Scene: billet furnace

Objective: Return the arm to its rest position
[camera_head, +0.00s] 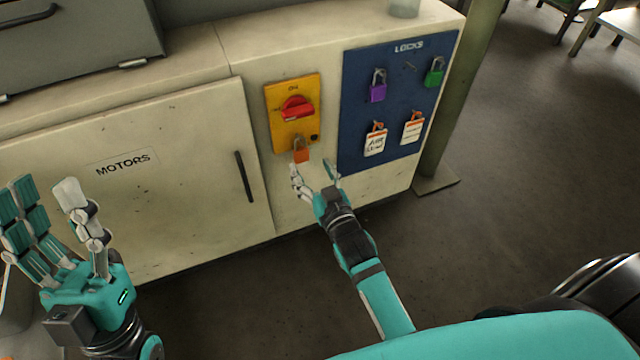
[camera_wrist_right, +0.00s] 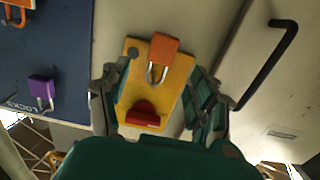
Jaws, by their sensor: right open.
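My right gripper (camera_head: 316,178) is open and empty, just below the orange padlock (camera_head: 301,153) in the head view. The padlock hangs at the bottom of the yellow switch plate (camera_head: 281,125), which carries a red rotary switch (camera_head: 296,108). In the right wrist view, the fingers of my right gripper (camera_wrist_right: 160,100) are spread to either side of the plate. The orange padlock (camera_wrist_right: 164,48) shows between and beyond them, apart from the fingers. My left gripper (camera_head: 72,225) is raised at the lower left, its fingers spread apart and nothing between them.
The cream cabinet has a MOTORS door (camera_head: 130,185) with a black handle (camera_head: 244,176). Right of the switch, a blue LOCKS board (camera_head: 355,106) holds a purple padlock (camera_head: 378,91), a green padlock (camera_head: 434,76) and two tags. A post stands at the right. Floor (camera_head: 520,170) there is clear.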

